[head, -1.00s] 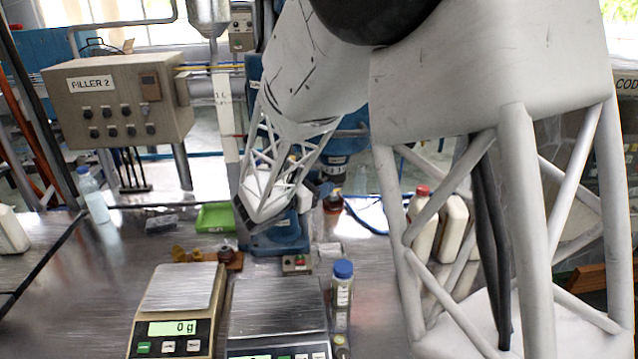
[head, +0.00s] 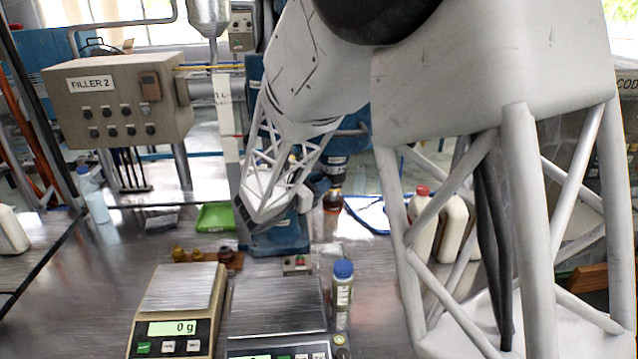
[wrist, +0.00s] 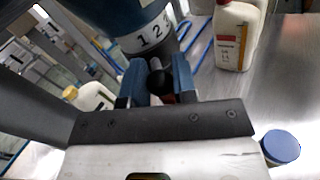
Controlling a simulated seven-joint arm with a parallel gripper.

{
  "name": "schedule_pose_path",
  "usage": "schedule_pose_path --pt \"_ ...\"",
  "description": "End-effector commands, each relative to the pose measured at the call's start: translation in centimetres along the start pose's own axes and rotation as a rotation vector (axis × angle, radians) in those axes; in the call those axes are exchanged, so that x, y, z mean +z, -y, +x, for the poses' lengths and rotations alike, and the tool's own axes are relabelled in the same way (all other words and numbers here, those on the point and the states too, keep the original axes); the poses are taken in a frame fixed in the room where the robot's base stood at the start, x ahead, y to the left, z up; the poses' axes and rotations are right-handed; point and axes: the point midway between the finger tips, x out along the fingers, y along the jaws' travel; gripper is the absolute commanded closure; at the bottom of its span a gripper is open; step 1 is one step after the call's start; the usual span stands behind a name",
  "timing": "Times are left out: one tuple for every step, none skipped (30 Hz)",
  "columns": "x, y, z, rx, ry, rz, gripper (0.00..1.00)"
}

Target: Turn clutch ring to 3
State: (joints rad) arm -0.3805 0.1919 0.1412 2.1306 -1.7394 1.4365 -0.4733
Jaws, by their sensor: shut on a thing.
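The clutch ring (wrist: 152,36) is a pale band with black numerals 1, 2 and 3, below a blue housing at the top of the wrist view. A short handle with a dark round knob (wrist: 159,80) stands out below it. My gripper (wrist: 158,84) has its two blue fingers closed on either side of this knob. Any pointer mark on the ring is hidden or too small to tell. In the head view my gripper (head: 312,188) is partly hidden by my arm, beside the blue machine.
An amber bottle (head: 333,199) stands behind my gripper. White jugs (head: 455,225) stand to the right. A blue-capped bottle (head: 342,297) stands beside two scales (head: 178,290) in front. A green tray (head: 215,217) and a FILLER 2 control box (head: 118,103) are at left.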

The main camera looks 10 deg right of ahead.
Motion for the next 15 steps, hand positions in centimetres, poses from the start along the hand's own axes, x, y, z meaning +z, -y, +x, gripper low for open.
schedule_pose_path --pt "0.0 0.1 0.0 0.005 -0.001 0.000 1.00" --pt "0.0 0.1 0.0 0.009 -0.002 0.000 1.00" --pt "0.0 0.1 0.0 0.015 -0.003 0.000 1.00" --pt "0.0 0.2 0.0 0.021 -0.003 0.000 1.00" --pt "0.1 0.2 0.0 0.028 -0.005 0.000 1.00" --pt "0.1 0.3 0.1 0.037 -0.007 0.000 1.00" --pt "0.1 0.4 0.1 0.046 -0.009 0.001 1.00" --pt "0.1 0.4 0.1 0.055 -0.011 0.001 1.00" --pt "0.2 0.5 0.1 0.069 -0.013 0.000 1.00" --pt "0.2 0.6 0.2 0.080 -0.016 0.000 1.00" --pt "0.2 0.7 0.2 0.093 -0.018 -0.001 1.00" --pt "0.2 0.8 0.2 0.109 -0.021 -0.001 1.00" --pt "0.2 0.9 0.2 0.124 -0.024 -0.001 1.00" --pt "0.2 1.0 0.2 0.139 -0.028 0.000 1.00" --pt "0.3 1.1 0.3 0.160 -0.031 0.000 1.00"
